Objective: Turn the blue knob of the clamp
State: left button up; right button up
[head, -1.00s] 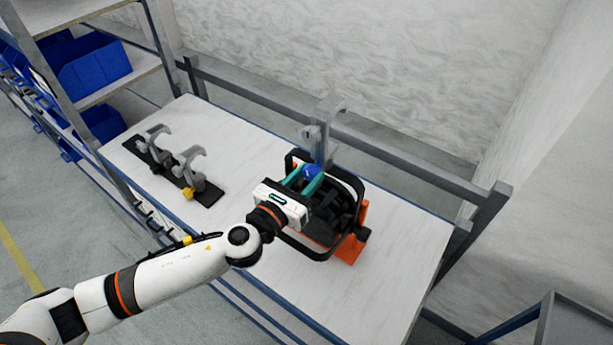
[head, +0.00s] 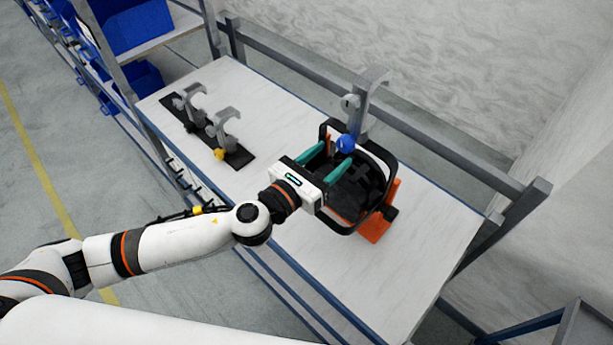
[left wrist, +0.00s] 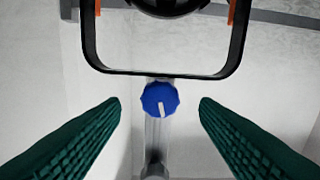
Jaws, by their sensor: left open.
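The blue knob (head: 345,144) sits low on the grey clamp (head: 364,100), which rises above the black par can (head: 358,188) on the table. In the left wrist view the knob (left wrist: 155,92) has a scalloped rim and a white mark that is nearly upright. My left gripper (head: 325,163) is open, with its teal fingers pointing toward the knob and short of it. In the left wrist view the knob lies centred between the two fingertips (left wrist: 159,101), with clear gaps on both sides. My right gripper is not in view.
The par can's black yoke (head: 393,160) frames the knob closely, and orange parts (head: 376,228) show beside it. A black rack with two grey clamps (head: 222,128) and a yellow knob (head: 219,154) lies at left. A rail (head: 440,167) runs behind. The table's right part is clear.

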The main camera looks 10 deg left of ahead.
pick_arm(q)
jog(key=b+v, duration=0.2)
jog(key=v, duration=0.6)
